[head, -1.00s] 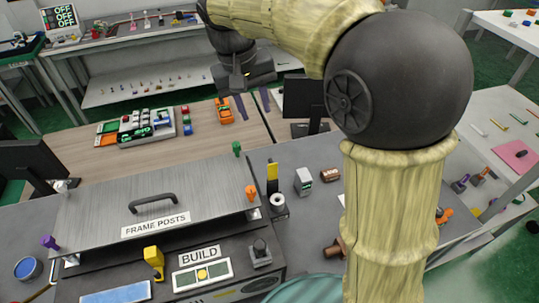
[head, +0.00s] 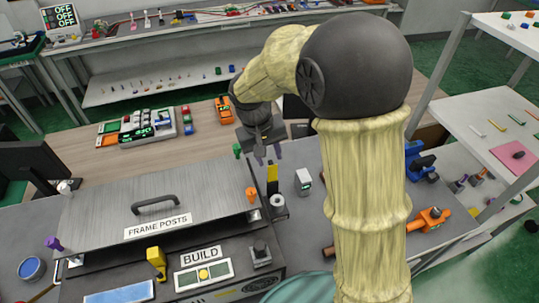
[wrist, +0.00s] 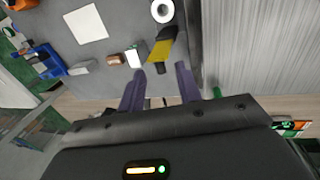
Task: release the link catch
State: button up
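No part in view is labelled as the link catch, so I cannot tell for sure which one it is. An upright lever with a yellow grip and black body (head: 272,177) stands just right of the grey panel marked FRAME POSTS (head: 100,205). My gripper (head: 268,156) hangs just behind and above this lever, its purple fingers pointing down. In the wrist view my gripper (wrist: 161,75) is open, its fingers apart with nothing held. The yellow part (wrist: 160,51) shows just beyond the fingertips, between their lines; contact cannot be told.
Around the panel stand a green peg (head: 237,150), an orange peg (head: 251,194) and a purple peg (head: 53,243). A white roll (head: 278,202) and a small white box (head: 303,180) are close by. A BUILD console (head: 203,275) lies in front.

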jog(key=shift+d+f, duration=0.15)
jog(key=shift+f, duration=0.6)
jog(key=c, duration=0.7)
jog(key=shift+o, duration=0.2)
jog(key=shift+w+r+p, duration=0.1)
jog(key=shift+r+p, duration=0.05)
jog(key=shift+p, duration=0.25)
